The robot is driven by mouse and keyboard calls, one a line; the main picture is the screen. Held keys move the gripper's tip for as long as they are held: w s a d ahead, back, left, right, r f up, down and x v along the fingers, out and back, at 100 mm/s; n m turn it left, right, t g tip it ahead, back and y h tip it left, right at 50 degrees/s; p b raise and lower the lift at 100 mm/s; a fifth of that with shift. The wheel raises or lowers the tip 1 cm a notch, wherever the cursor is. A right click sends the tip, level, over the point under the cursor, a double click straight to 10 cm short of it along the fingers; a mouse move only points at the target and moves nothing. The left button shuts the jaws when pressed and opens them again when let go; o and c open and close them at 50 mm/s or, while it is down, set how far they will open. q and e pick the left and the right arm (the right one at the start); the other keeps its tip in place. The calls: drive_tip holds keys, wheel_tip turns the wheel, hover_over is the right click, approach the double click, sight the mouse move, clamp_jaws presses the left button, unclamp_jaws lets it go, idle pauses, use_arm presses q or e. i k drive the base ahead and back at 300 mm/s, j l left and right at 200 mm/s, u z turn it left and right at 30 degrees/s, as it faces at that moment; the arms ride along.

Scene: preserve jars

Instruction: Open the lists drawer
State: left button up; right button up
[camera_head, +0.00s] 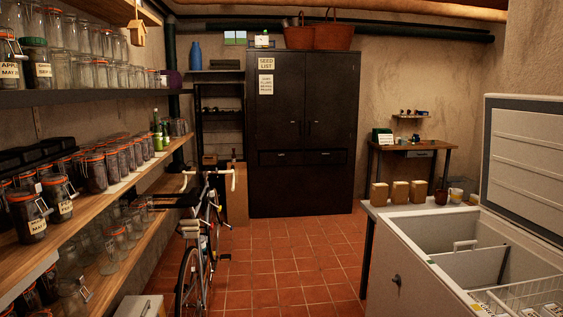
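A tall black cabinet (330,110) stands against the back wall, with a "SEED LIST" paper (266,64) and a second list sheet (266,84) on its left door. Below its two shut doors is a wide drawer front (303,158) with small handles, and it looks closed. A small desk (440,147) at the back right has a grey drawer (419,154), also shut. I see no label reading "lists" on either drawer. Neither of my grippers is in view.
A bicycle (205,235) stands at the left of the tiled floor (290,270). Jar shelves (110,185) line the left wall. An open chest freezer (420,265) fills the right foreground. The floor between bicycle and freezer is clear up to the cabinet.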

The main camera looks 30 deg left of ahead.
sight(272, 157)
drive_tip(key=i+j+u, duration=0.3)
drive_tip(key=i+u, duration=0.65)
drive_tip(key=i, duration=4.65)
drive_tip(key=i+l, duration=0.1)
drive_tip(key=i, duration=2.75)
drive_tip(key=j+u, duration=0.05)
drive_tip(key=j, duration=0.1)
